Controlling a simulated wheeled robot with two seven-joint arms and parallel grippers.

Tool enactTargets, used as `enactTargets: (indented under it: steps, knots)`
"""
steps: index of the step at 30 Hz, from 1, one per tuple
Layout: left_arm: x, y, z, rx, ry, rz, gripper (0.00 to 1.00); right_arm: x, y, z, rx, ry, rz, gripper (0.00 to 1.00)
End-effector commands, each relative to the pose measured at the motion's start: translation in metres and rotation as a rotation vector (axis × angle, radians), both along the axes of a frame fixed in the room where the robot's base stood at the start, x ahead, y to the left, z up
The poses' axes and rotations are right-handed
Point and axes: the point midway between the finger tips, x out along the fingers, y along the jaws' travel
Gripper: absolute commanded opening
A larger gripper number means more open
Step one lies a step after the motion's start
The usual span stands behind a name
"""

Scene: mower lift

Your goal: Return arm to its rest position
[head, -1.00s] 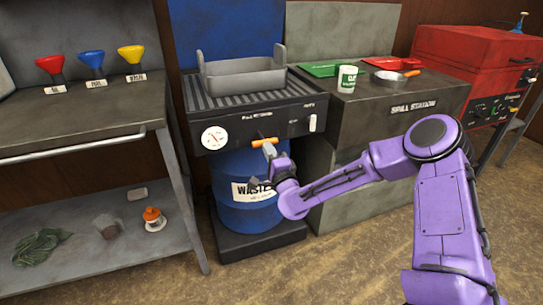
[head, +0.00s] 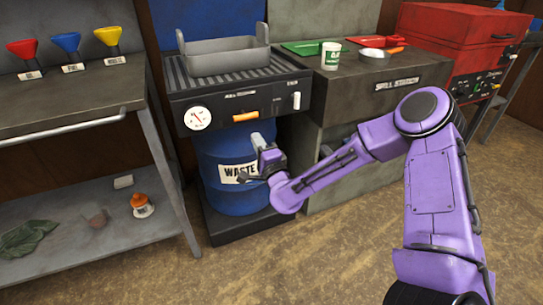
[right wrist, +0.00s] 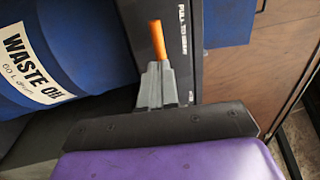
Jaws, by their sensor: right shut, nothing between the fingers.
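My right gripper (head: 259,141) is at the end of the purple arm, in front of the blue waste oil drum (head: 213,150). It is shut and empty, a little below and to the right of the orange handle (head: 245,117) on the drain unit's front panel (head: 270,106). In the right wrist view the shut grey fingers (right wrist: 157,68) point towards the orange handle (right wrist: 157,40), which lies past their tips. The drum label shows at the left of that view. My left gripper is not in view.
A grey pan (head: 228,58) sits on the ribbed top of the drain unit. The spill station (head: 400,80) stands to its right, holding a cup (head: 331,56) and a small pan. A bench with funnels is at left. The floor in front is clear.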

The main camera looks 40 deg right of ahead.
Motion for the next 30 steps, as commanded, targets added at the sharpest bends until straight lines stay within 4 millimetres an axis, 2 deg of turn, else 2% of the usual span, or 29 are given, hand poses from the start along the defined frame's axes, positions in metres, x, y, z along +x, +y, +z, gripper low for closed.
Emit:
enactTargets:
  steps: [3,7,11,17,19,20,23,24,26,27,30]
  knots:
    - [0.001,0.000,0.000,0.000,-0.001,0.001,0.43,-0.030,0.002,-0.007,0.003,0.004,-0.006,0.00]
    - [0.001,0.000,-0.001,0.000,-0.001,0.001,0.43,-0.051,0.004,-0.011,0.002,0.003,-0.010,0.00]
    - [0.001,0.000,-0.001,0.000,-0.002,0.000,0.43,-0.058,0.006,-0.013,0.002,0.003,-0.009,0.00]
    - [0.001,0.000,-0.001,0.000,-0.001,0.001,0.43,-0.058,0.008,-0.014,-0.013,0.008,-0.007,0.00]
    - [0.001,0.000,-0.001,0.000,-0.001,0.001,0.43,-0.057,0.010,-0.024,-0.076,0.075,-0.008,0.00]
    - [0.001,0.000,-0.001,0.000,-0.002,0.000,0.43,-0.058,0.011,-0.034,-0.104,0.133,-0.015,0.00]
    - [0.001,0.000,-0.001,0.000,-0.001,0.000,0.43,-0.077,0.027,-0.098,-0.275,0.427,0.024,0.00]
    - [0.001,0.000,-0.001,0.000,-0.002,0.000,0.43,-0.092,0.034,-0.130,-0.346,0.554,0.054,0.00]
    - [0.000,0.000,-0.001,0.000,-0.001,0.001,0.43,-0.121,0.041,-0.175,-0.448,0.736,0.102,0.00]
    - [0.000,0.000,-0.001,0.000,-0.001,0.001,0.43,-0.142,0.044,-0.202,-0.509,0.848,0.135,0.00]
    - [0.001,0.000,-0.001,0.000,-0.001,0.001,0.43,-0.199,0.046,-0.255,-0.639,1.088,0.213,0.00]
